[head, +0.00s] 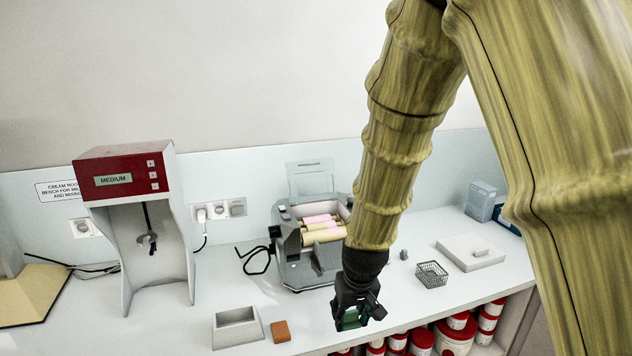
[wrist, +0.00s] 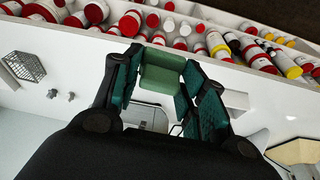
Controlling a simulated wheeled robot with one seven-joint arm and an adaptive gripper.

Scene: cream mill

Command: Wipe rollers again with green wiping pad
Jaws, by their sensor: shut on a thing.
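My gripper (head: 355,312) is in front of the roller mill, above the front of the bench. It is shut on the green wiping pad (wrist: 162,72), which sits between the fingers in the wrist view. In the head view only a bit of green pad (head: 350,319) shows between the jaws. The grey mill (head: 292,262) stands at the back of the bench with its clear guard (head: 311,180) raised. Its rollers (head: 322,230) are cream with pink smears on them. My arm hides the mill's right side. The pad is apart from the rollers.
A red-topped mixer (head: 125,177) stands at left. A grey open box (head: 238,328) and a brown block (head: 281,331) lie front left. A wire basket (head: 431,274) and a flat grey lidded slab (head: 470,252) are at right. Red-lidded tubs (head: 455,330) fill the shelf below.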

